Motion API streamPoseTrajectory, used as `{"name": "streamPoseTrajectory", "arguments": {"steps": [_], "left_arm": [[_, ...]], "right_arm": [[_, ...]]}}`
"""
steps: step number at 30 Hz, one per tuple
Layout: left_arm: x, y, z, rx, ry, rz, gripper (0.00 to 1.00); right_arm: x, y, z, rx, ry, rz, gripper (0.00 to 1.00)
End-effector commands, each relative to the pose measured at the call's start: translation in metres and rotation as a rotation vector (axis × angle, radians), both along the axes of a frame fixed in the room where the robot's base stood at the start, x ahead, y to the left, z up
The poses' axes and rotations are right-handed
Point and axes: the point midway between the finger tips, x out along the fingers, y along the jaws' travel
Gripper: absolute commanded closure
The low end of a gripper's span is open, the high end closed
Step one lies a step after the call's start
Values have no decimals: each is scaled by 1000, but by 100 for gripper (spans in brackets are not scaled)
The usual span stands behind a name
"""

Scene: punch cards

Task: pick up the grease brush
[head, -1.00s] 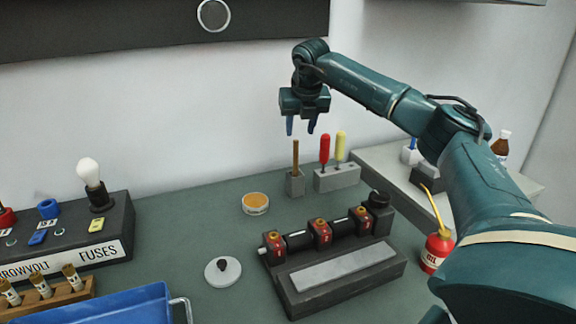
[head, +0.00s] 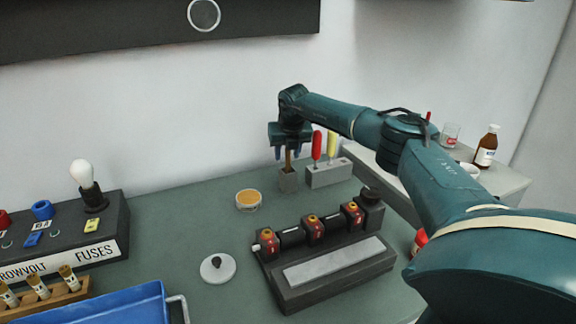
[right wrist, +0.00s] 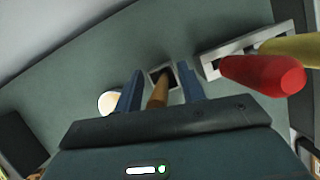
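The grease brush (head: 288,160) stands upright in a small grey square holder (head: 288,181) at the back of the bench; only its brown wooden handle shows. My right gripper (head: 288,154) is open above the holder, with its fingers down on either side of the handle. In the right wrist view the handle (right wrist: 158,92) rises between the two blue fingers (right wrist: 160,88), with a gap on each side. The brush's lower end is hidden in the holder. My left gripper is in neither view.
Right beside it, a grey block (head: 328,173) holds a red-handled tool (head: 317,146) and a yellow-handled one (head: 332,145). A tin of orange grease (head: 248,200), a black device (head: 325,262) and a white lidded disc (head: 217,268) stand nearer. A blue tray (head: 110,306) is front left.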

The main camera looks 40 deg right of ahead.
Motion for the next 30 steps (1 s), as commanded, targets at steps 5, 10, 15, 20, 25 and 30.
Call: {"name": "streamPoseTrajectory", "arguments": {"steps": [5,10,15,20,25,30], "left_arm": [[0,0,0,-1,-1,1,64],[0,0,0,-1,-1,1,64],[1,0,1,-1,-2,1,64],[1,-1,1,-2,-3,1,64],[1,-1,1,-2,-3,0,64],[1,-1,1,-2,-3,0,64]], "right_arm": [[0,0,0,0,0,1,60],[0,0,0,0,0,0,73],[0,0,0,0,0,0,87],[0,0,0,0,0,0,100],[0,0,0,0,0,0,100],[0,0,2,0,-1,0,100]]}}
